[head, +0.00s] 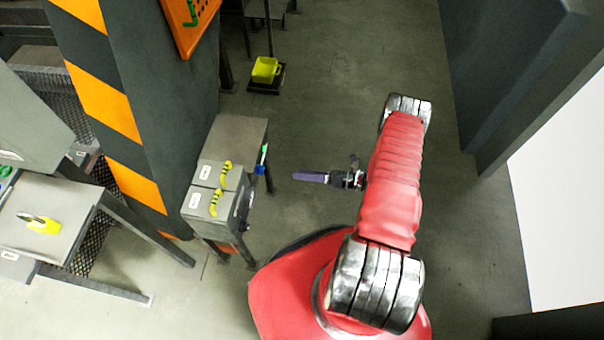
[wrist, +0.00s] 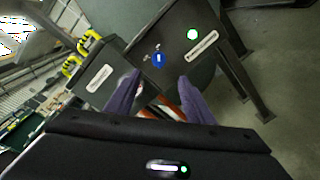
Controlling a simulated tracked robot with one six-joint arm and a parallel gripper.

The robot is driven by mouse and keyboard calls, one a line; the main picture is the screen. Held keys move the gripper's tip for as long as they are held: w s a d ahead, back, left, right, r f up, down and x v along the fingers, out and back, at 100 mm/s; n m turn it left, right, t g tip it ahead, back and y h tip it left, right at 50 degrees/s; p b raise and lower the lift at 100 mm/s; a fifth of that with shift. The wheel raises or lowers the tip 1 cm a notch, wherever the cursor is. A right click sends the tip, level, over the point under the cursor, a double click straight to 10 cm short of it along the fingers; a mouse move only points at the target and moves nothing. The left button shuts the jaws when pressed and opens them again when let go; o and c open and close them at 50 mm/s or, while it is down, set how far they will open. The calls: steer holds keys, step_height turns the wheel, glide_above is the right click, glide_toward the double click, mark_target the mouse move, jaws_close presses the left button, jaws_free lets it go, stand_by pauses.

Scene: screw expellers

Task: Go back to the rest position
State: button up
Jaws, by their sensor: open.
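My gripper (head: 298,176) is in the middle of the head view, at the end of my red arm, pointing left over open floor. In the wrist view its two purple fingers (wrist: 158,92) are spread apart with nothing between them. A grey stand with two grey boxes (head: 208,201) is to the left of the gripper, and the gripper is apart from it. Each box has a yellow and black curved handle (head: 216,203). In the wrist view the boxes (wrist: 110,76) show at upper left, beyond the fingers.
A striped orange and black pillar (head: 110,105) rises behind the stand. A yellow container (head: 265,69) sits on a dark base farther back. A table at left holds a yellow object (head: 42,224). A dark wall panel (head: 515,80) stands at right. Floor around the gripper is clear.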

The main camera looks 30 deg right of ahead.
stand_by(0.4)
steer(key=s+a+r+n+g, duration=0.2)
steer(key=s+a+n+g, duration=0.2)
steer(key=s+n+g, duration=0.4)
steer(key=s+r+n+g+h, duration=0.1)
steer(key=s+r+n+h, duration=0.15)
steer(key=r+n, duration=0.6)
steer(key=s+d+r+n+g+h, duration=0.15)
steer(key=r+n+h, duration=0.3)
steer(key=r, duration=0.75)
steer(key=s+a+r+n+g+h, duration=0.1)
steer(key=r+n+g+h, duration=0.15)
steer(key=r+n, duration=0.6)
steer(key=s+a+r+n+t+h, duration=0.1)
steer(key=a+r+n+t, duration=0.1)
steer(key=r, duration=0.6)
steer(key=s+a+r+n+t+h, duration=0.1)
steer(key=s+a+r+n+t, duration=0.1)
steer(key=r, duration=0.6)
steer(key=s+a+r+n+t+h, duration=0.2)
steer(key=a+r+t, duration=0.2)
steer(key=r, duration=0.4)
